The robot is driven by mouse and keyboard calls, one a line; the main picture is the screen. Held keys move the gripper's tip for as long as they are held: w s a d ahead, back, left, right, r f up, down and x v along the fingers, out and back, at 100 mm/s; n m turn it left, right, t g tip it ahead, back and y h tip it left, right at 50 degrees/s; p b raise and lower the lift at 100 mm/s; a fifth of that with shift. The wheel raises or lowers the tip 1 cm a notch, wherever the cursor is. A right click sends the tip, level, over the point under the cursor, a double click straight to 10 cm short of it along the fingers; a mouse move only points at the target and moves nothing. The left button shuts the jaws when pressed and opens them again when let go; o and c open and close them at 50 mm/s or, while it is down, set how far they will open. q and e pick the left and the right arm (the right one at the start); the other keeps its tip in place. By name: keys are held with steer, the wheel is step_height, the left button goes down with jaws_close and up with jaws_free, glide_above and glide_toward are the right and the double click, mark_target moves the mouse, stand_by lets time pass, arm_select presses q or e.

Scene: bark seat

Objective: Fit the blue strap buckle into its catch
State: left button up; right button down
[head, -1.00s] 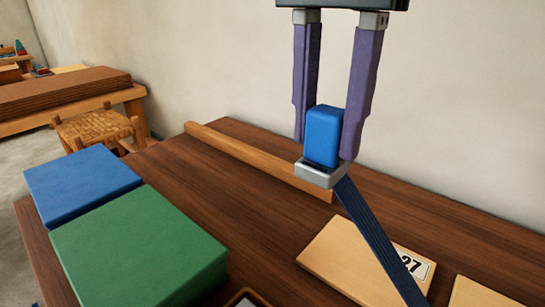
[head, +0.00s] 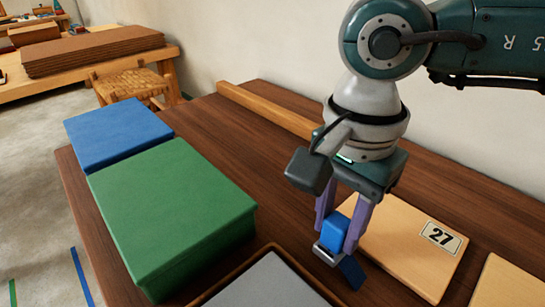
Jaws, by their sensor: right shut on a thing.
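The blue strap buckle (head: 334,233) is a blue block with a silver metal end (head: 325,254) pointing down. My right gripper (head: 341,230) is shut on the buckle, with a purple finger on each side of it. It holds the buckle low over the dark wooden table, in front of the left edge of the board marked 27. A short piece of dark blue strap (head: 352,272) hangs from the buckle. I cannot make out a separate catch in the head view. My left gripper is not in view.
A green box (head: 170,205) and a blue box (head: 117,135) stand on the left of the table (head: 235,120). A grey panel with a wooden rim (head: 265,285) lies in front. The board marked 27 (head: 400,250) and another board (head: 508,282) lie at right. A wooden bar (head: 265,108) runs along the back.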

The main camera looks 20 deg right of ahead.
step_height(320, 180, down, 2)
steer(key=shift+f, duration=0.1)
steer(key=shift+f, duration=0.1)
steer(key=shift+c, duration=2.4)
jaws_free()
